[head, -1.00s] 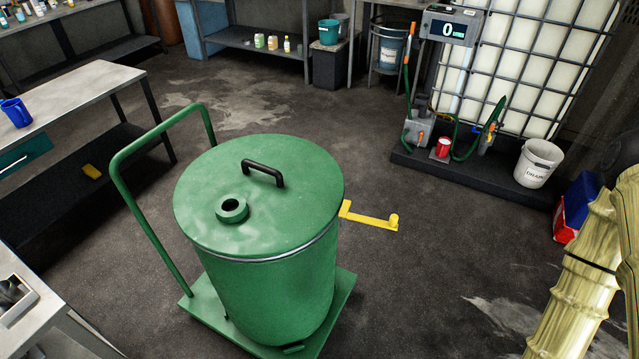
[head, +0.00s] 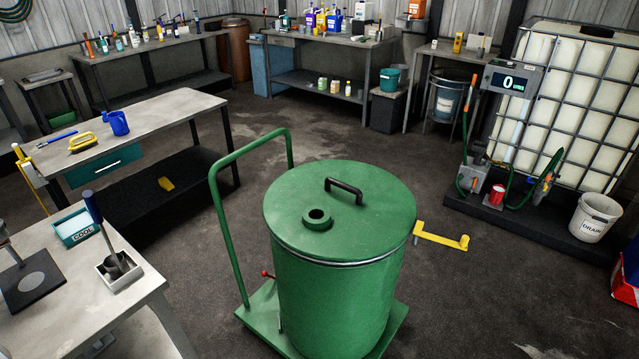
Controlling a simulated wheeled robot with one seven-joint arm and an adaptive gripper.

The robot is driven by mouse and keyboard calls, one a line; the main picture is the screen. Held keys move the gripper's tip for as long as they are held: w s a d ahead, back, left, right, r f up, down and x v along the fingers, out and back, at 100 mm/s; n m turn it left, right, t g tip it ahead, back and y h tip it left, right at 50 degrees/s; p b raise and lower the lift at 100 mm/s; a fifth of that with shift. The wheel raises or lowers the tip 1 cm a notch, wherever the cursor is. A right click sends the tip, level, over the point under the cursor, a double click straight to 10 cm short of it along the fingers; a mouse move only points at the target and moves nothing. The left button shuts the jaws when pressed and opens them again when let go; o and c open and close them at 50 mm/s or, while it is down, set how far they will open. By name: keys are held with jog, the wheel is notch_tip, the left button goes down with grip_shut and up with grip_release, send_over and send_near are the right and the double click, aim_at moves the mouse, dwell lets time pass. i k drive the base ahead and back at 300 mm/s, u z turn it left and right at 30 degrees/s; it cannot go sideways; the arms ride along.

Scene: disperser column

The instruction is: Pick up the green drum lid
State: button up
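The green drum lid (head: 372,226) lies flat on top of the green drum (head: 335,305) in the head view. It has a black arched handle (head: 344,187) near its back and a round raised opening (head: 317,218) towards the left. The drum stands upright on a green trolley (head: 262,318) with a tall push handle at its left. A yellow lever (head: 441,238) sticks out to the right of the drum, just below the lid. My gripper is not in view.
A bench with a blue jug (head: 116,123) stands at the left, and a nearer table (head: 150,287) at the lower left. A caged white tank (head: 570,95) and a white bucket (head: 594,217) are at the right. Open floor lies around the trolley.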

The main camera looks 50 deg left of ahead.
aim_at(338, 210)
jog(key=k, duration=0.6)
jog(key=u, duration=1.45)
jog(key=i, duration=0.15)
jog(key=z, duration=0.05)
